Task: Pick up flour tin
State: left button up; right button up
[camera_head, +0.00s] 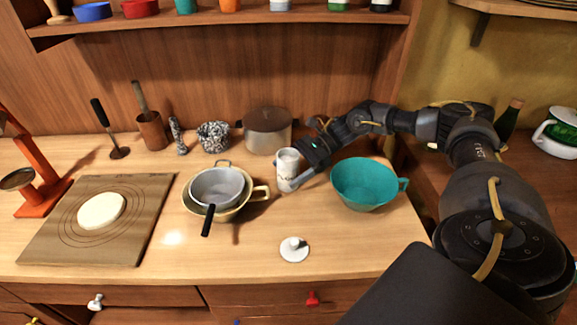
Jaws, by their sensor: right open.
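The flour tin looks to be the small white cylinder (287,160) standing upright on the wooden counter, between the pans and the teal bowl. It has faint dark markings. My right gripper (292,176) reaches in from the right and is open at the tin. One finger shows low in front of the tin's right side; the other finger is hidden, so I cannot tell whether the jaws touch it. A white round lid with a knob (294,249) lies on the counter nearer the front edge. My left gripper is not in view.
A teal bowl (364,184) stands right of the tin, below my right forearm. Nested pans (217,187) stand to its left, and a lidded pot (267,131) behind. A board (75,232) with dough lies at left. The front counter around the lid is clear.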

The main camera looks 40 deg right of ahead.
jog(key=shift+a+f, duration=0.15)
jog(key=shift+a, duration=0.2)
jog(key=shift+f, duration=0.1)
jog(key=c, duration=1.3)
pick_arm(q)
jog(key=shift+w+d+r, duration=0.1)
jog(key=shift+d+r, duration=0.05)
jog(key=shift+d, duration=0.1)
